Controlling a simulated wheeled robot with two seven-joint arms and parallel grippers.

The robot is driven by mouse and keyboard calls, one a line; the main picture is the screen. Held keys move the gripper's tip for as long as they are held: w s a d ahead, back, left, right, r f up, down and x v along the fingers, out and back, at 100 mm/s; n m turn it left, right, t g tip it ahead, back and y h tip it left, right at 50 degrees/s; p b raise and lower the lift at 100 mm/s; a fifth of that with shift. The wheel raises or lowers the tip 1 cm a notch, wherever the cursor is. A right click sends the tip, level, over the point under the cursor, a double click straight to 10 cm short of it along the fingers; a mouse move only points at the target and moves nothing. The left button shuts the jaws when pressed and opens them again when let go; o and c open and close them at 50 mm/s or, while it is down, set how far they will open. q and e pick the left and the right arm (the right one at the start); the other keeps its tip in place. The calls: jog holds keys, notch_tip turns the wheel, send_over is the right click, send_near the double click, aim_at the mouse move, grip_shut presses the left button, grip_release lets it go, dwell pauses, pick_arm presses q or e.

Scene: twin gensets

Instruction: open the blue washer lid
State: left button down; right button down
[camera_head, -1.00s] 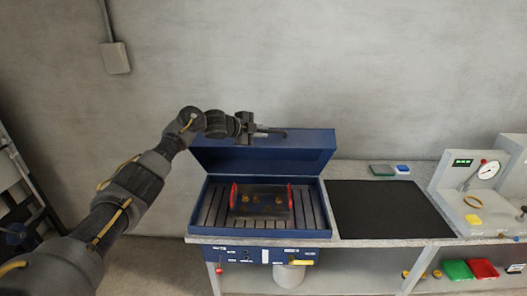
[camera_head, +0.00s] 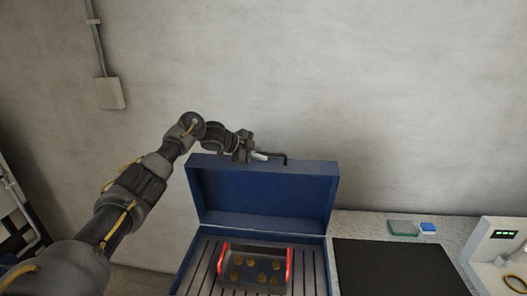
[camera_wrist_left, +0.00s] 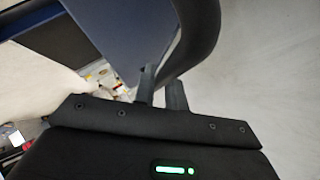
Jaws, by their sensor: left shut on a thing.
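The blue washer lid (camera_head: 264,191) stands raised at the back of the blue washer, and its inner face shows in the head view. A dark bar handle (camera_head: 279,156) sits on the lid's top edge. My left gripper (camera_head: 262,156) is at that edge, shut on the handle. In the left wrist view the gripper's fingers (camera_wrist_left: 162,92) close at the curved dark handle (camera_wrist_left: 190,48), with the blue lid (camera_wrist_left: 128,30) beside it. Inside the washer is a clear tray with red ends (camera_head: 255,269) holding several brass-coloured parts. My right gripper is not in view.
A black mat (camera_head: 400,268) lies on the bench right of the washer. A device with a green display (camera_head: 503,234) stands at the far right. The wall behind is bare above the lid.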

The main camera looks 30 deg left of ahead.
pick_arm(q)
jog(key=shift+s+f, duration=0.1)
jog(key=shift+f, duration=0.3)
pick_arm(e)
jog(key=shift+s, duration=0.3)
pick_arm(q)
jog(key=c, duration=1.5)
grip_release()
jog(key=shift+o, duration=0.2)
jog(key=shift+r, duration=0.1)
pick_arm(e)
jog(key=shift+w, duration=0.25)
pick_arm(q)
jog(key=shift+r, duration=0.1)
